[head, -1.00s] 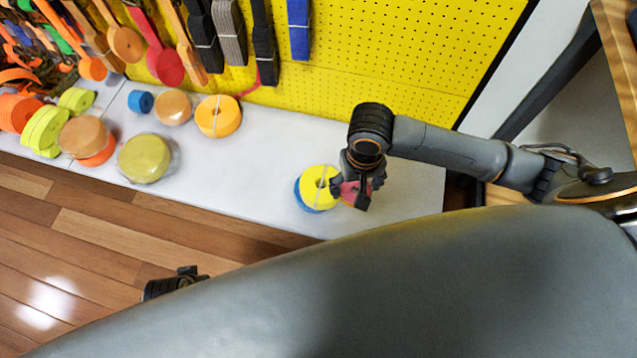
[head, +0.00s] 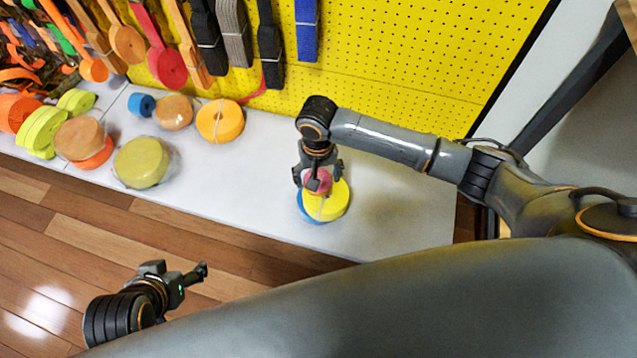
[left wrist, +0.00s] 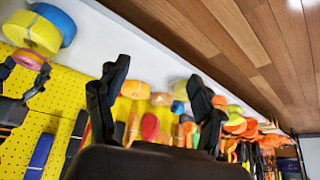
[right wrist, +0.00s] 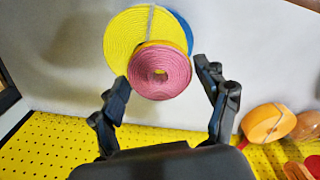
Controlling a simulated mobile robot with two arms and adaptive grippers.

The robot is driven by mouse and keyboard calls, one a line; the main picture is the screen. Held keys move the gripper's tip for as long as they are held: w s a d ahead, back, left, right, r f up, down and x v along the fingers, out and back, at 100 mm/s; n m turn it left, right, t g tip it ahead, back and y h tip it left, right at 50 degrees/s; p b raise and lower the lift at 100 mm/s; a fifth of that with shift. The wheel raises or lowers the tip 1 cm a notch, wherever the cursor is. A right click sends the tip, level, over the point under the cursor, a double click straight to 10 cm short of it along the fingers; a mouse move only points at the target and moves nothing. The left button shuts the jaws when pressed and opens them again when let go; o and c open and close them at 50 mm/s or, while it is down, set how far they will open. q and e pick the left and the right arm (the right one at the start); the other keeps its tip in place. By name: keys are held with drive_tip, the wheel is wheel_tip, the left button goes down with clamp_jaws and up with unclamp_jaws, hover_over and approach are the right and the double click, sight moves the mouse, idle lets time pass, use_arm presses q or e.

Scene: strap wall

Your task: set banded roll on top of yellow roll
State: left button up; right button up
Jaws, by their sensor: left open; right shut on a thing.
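The yellow roll (head: 332,206), with a pale tie across it, lies on a blue roll (head: 306,212) on the white shelf. My right gripper (head: 318,178) is shut on the pink banded roll (head: 319,187), which overlaps the back part of the yellow roll. In the right wrist view the pink roll (right wrist: 160,82) sits between the fingers, in front of the yellow roll (right wrist: 125,40); whether they touch cannot be told. My left gripper (head: 180,280) is open and empty over the floor, away from the rolls. The left wrist view shows the yellow roll (left wrist: 32,33) at upper left.
An orange roll (head: 220,121), a tan roll (head: 174,112), a small blue roll (head: 141,104) and an olive roll (head: 142,163) stand left on the shelf (head: 250,175). Straps hang on the yellow pegboard (head: 400,60). The shelf right of the stack is clear.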

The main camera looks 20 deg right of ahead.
wheel_tip(320, 180, down, 3)
drive_tip(key=shift+r+b, duration=0.15)
drive_tip(key=shift+b, duration=0.25)
use_arm(q)
drive_tip(key=w+t, duration=0.1)
drive_tip(key=w+d+r+t, duration=0.1)
drive_tip(key=w, duration=0.1)
drive_tip(key=w+r, duration=0.1)
drive_tip(key=w, duration=0.1)
drive_tip(key=shift+d+r+t+h, duration=0.15)
drive_tip(key=shift+d+t+h, duration=0.15)
drive_tip(key=shift+t+h, duration=0.1)
drive_tip(key=shift+s, duration=0.1)
use_arm(e)
drive_tip(key=shift+f, duration=0.2)
drive_tip(key=o, duration=0.7)
use_arm(q)
drive_tip(key=shift+s, duration=0.15)
